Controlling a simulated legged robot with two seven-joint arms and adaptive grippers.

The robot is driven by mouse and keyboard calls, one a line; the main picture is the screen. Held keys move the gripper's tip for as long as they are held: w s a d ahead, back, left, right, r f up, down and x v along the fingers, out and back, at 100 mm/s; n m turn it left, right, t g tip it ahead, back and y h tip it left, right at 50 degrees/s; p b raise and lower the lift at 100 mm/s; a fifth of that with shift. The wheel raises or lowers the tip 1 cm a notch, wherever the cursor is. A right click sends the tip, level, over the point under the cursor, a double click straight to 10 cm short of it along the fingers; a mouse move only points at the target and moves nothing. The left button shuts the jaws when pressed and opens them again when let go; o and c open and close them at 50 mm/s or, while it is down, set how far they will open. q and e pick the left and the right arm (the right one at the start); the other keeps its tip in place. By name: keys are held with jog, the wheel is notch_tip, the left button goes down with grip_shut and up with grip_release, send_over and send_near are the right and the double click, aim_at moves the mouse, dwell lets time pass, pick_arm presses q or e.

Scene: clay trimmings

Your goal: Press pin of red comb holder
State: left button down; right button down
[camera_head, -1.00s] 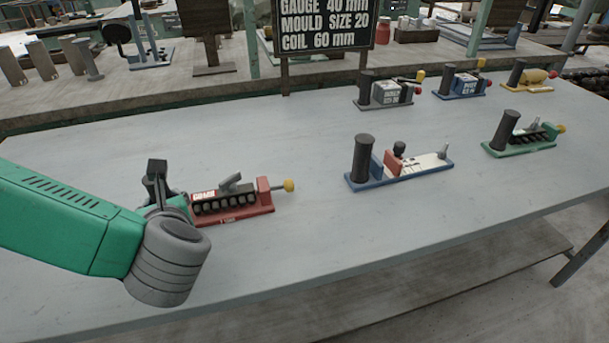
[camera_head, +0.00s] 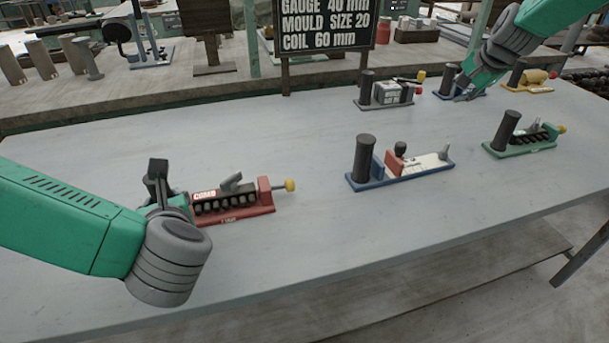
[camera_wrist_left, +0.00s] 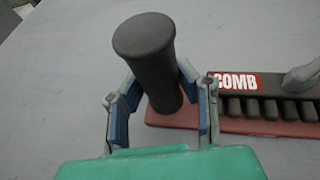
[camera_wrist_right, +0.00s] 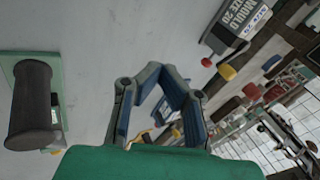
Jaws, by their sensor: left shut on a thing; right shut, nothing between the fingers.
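The red comb holder (camera_head: 240,213) lies on the table at the left, its row of dark teeth facing front. Its pin ends in a yellow knob (camera_head: 290,185) that sticks out from the red block at the right end. A dark upright post (camera_wrist_left: 150,60) stands at its left end. My left gripper (camera_head: 163,190) is shut around this post, with a finger on each side in the left wrist view. My right gripper (camera_head: 463,97) is shut and empty, high at the right over the back holders, far from the yellow knob.
A blue-based holder (camera_head: 410,174) stands mid-table. A green holder (camera_head: 520,150) is to its right. Grey (camera_head: 385,100), blue (camera_head: 445,93) and yellow (camera_head: 540,87) holders line the back. The table between the yellow knob and the mid-table holder is clear.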

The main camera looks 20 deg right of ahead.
pick_arm(q)
jog(key=shift+f, duration=0.15)
pick_arm(e)
jog(key=s+a+g+y, duration=0.25)
jog(key=a+y, duration=0.25)
jog(key=a, duration=1.9)
pick_arm(q)
jog(key=shift+a, duration=0.1)
pick_arm(e)
jog(key=m+g+y, duration=0.1)
jog(key=m+g, duration=0.1)
jog(key=g, duration=0.2)
send_near(290, 185)
jog(key=w+d, duration=0.2)
jog(key=shift+s+d+r+h, duration=0.2)
jog(key=shift+s+h, duration=0.1)
jog(key=shift+s, duration=0.1)
jog(key=x, duration=1)
